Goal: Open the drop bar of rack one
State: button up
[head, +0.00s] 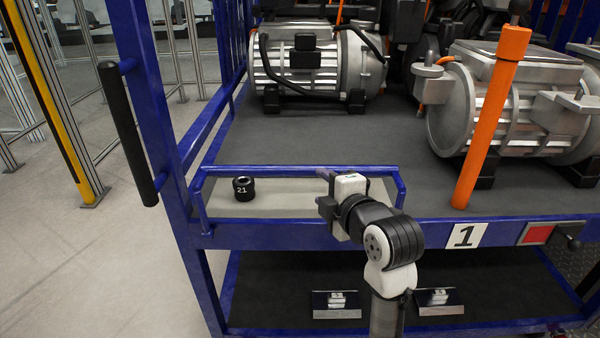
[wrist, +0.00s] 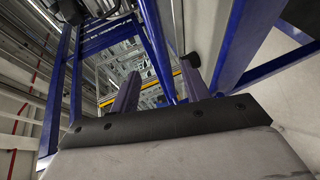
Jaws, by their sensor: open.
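Rack one is a blue-framed rack whose front edge (head: 290,235) carries a white "1" label (head: 466,236). An orange bar (head: 490,125) with a black knob on top stands upright, slightly tilted, at its front; I take this for the drop bar. A red plate with a dark lever (head: 548,234) sits right of the label. My arm's end is over the small front tray, well left of the orange bar and apart from it. In the wrist view my gripper (wrist: 160,88) is open, with nothing seen between the fingers.
Silver motors (head: 315,62) (head: 520,100) stand on the dark rack deck. A black cylinder marked 21 (head: 244,188) sits in the blue-railed tray (head: 285,203). A black handle (head: 127,130) is on the left post. Floor left of the rack (head: 80,250) is clear.

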aim_at(302, 172)
jog(key=p+x, duration=0.2)
jog(key=x, duration=1)
jog(key=shift+w+a, duration=0.15)
jog(key=shift+w, duration=0.1)
grip_shut()
